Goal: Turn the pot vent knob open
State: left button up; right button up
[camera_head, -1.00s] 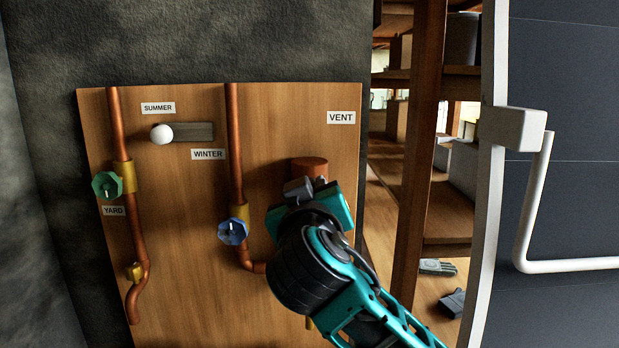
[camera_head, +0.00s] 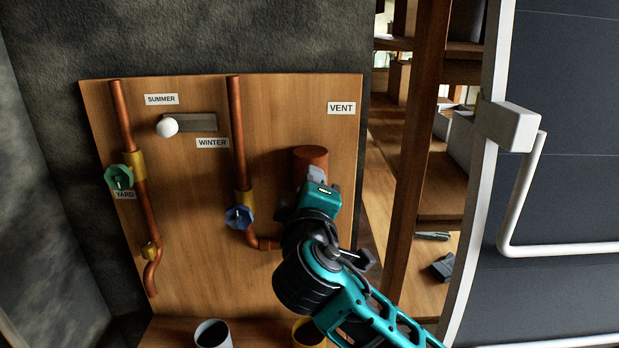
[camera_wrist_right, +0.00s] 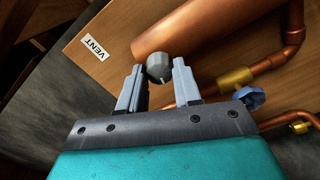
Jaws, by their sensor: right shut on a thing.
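The pot is a copper-brown cylinder (camera_head: 309,155) on the wooden panel, below the VENT label (camera_head: 341,108); my right arm hides its lower part. In the right wrist view the copper cylinder (camera_wrist_right: 205,28) runs off the top edge. A small round grey knob (camera_wrist_right: 158,66) with a pale mark sits at its end, between the fingertips of my right gripper (camera_wrist_right: 160,75). My right gripper (camera_head: 315,178) is shut on this knob. In the head view the knob is hidden behind the gripper. My left gripper is not in view.
A blue valve (camera_head: 239,217) is on the pipe left of my right arm. A green valve (camera_head: 119,177) and a white slider ball (camera_head: 168,127) are farther left. A grey cup (camera_head: 213,335) and a yellow cup (camera_head: 309,332) stand below. A white-handled dark door (camera_head: 560,190) is at right.

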jog(key=shift+n, duration=0.3)
jog(key=o, duration=1)
jog(key=shift+o, duration=0.2)
jog(key=s, duration=1.3)
jog(key=shift+b, duration=0.45)
